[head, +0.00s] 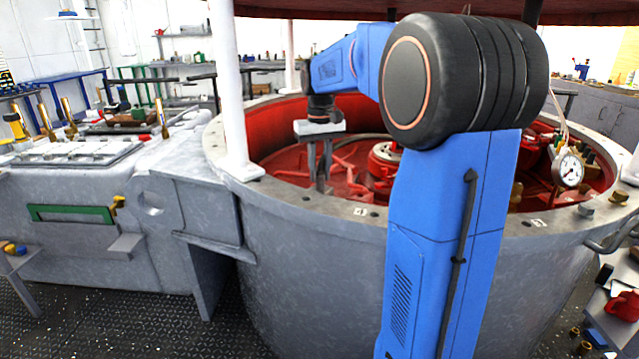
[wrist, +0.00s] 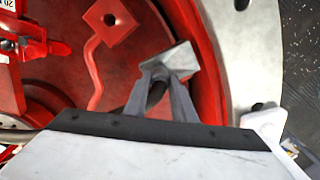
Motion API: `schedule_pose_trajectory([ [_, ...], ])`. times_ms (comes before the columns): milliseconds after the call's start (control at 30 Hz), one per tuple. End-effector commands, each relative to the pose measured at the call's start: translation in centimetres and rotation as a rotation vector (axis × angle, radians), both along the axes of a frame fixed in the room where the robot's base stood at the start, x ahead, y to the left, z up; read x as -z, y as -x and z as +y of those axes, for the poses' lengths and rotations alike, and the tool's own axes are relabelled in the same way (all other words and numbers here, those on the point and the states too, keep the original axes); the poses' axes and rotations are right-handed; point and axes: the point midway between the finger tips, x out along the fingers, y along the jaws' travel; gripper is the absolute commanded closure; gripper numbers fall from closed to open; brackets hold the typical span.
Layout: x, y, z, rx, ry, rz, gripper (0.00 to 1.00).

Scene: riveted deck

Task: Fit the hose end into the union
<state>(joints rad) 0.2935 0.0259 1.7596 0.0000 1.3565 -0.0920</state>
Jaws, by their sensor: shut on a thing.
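My gripper (head: 322,184) reaches down inside the large round grey vessel (head: 300,262), near its left inner side. In the wrist view its two grey fingers (wrist: 163,80) are closed together on a dark, rounded piece (wrist: 156,94), perhaps the hose end, mostly hidden between them. A pale grey block (wrist: 172,64) shows right at the fingertips; I cannot tell whether it is held or lies behind them. I cannot make out the union with certainty. A red square plate with a hole (wrist: 110,20) sits on a bent red rod, apart from the fingers, up and left.
The vessel's red inner wall (wrist: 197,45) rises close to the right of the fingers. A white post (head: 233,90) stands on the rim left of my gripper. A red round fitting (head: 384,158) and a pressure gauge (head: 569,170) stand to the right. A grey bench (head: 90,200) adjoins on the left.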

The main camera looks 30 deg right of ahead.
Motion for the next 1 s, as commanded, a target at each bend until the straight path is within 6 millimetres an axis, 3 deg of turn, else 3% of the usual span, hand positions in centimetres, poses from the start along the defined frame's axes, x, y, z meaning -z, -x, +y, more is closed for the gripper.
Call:
schedule_pose_trajectory([
  [1000,-2.9,0.0,0.0,0.0,0.0,-0.002,1.0],
])
